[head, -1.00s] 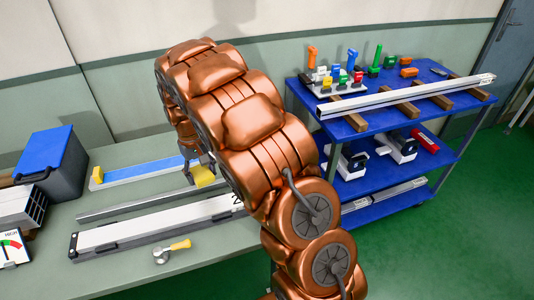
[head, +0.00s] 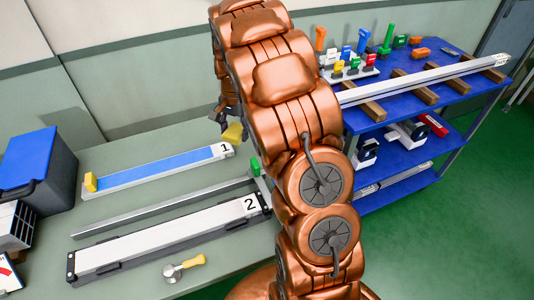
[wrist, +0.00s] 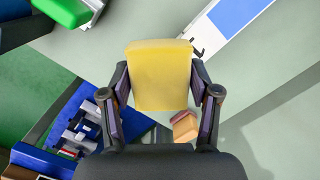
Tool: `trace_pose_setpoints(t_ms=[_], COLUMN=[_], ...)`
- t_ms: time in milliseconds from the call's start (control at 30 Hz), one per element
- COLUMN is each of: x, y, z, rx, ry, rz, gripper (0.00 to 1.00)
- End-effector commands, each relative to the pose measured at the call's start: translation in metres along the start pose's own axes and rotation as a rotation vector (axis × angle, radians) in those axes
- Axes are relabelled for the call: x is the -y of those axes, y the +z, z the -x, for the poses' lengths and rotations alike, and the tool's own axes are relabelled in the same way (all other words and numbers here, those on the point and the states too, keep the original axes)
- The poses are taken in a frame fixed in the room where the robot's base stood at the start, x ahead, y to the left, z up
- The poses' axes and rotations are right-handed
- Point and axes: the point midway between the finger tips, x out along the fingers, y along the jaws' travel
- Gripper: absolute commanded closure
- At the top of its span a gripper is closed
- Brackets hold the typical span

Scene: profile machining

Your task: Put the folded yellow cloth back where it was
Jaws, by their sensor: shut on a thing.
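My gripper (head: 226,118) is shut on the folded yellow cloth (wrist: 160,75); in the wrist view the cloth sits between both fingers. In the head view the cloth (head: 233,133) hangs above the table's far right part, just beyond the right end of the blue-topped fixture (head: 160,168) marked 1. My copper arm hides part of the table and whatever lies right behind it.
Fixture 2 (head: 160,237), a grey bar (head: 150,211) and a yellow-handled gauge (head: 184,267) lie on the table (head: 130,150). A dark bin with a blue lid (head: 38,165) stands at left. A blue cart (head: 440,95) with a long profile stands at right.

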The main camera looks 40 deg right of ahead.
Motion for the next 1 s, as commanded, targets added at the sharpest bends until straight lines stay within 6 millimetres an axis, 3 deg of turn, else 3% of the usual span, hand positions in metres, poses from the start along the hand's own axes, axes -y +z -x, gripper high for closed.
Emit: trace_pose_setpoints(t_ms=[200, 400, 633, 1000], x=[-0.049, -0.074, -0.081, -0.081], y=[-0.043, -0.061, -0.066, -0.071], z=[0.006, 0.010, 0.002, -0.050], rx=[0.007, 0.015, 0.023, 0.022], ry=[-0.051, -0.077, -0.081, -0.080], rz=[-0.451, -0.691, -0.757, -0.752], gripper=[0.71, 0.71, 0.71, 0.71])
